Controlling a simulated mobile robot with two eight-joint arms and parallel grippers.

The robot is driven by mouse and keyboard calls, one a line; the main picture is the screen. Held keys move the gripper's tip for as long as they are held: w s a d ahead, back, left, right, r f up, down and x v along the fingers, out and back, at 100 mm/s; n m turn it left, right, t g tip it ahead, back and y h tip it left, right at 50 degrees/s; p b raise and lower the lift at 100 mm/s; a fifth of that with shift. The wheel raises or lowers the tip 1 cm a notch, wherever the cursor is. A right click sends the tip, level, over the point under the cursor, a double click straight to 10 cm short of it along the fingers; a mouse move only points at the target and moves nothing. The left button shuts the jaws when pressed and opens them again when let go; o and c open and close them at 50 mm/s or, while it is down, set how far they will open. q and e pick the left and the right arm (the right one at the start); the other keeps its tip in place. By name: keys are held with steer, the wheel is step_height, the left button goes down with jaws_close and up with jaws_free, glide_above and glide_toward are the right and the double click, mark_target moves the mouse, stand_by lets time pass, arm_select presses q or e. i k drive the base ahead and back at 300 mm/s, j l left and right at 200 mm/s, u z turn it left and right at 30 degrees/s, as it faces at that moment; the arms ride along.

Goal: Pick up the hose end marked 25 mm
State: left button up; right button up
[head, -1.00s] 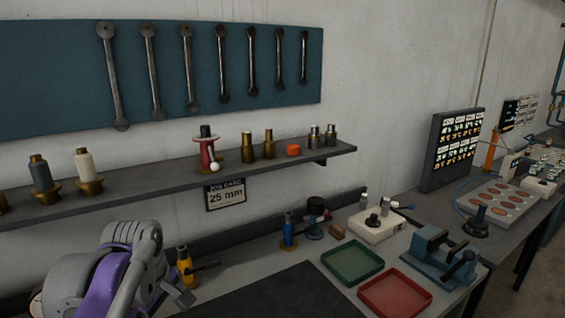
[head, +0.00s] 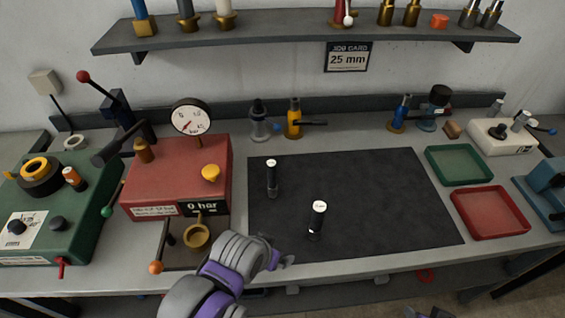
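Two black cylindrical hose ends with white labelled tops stand upright on the dark mat (head: 390,215). One hose end (head: 272,181) is near the mat's left edge; the other, larger hose end (head: 316,224) is closer to the front. The size marks on their tops are too small to read. My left gripper (head: 283,260) is above the bench's front edge, left of and in front of the nearer hose end and apart from it. Its fingers are too unclear to tell open from shut. Only a small tip of what looks like my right gripper (head: 440,313) shows at the bottom edge.
A job card (head: 348,58) reading 25 mm hangs below the shelf. A red test unit (head: 180,170) with a gauge stands left of the mat. Green (head: 459,181) and red (head: 489,235) trays lie to the right. The mat's right half is clear.

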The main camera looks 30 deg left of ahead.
mark_target(272, 175)
steer(key=k+j+u, duration=0.15)
steer(key=u, duration=0.25)
steer(key=k+j+u, duration=0.1)
steer(key=u, duration=0.25)
steer(key=j+u, duration=0.6)
steer(key=u, duration=0.15)
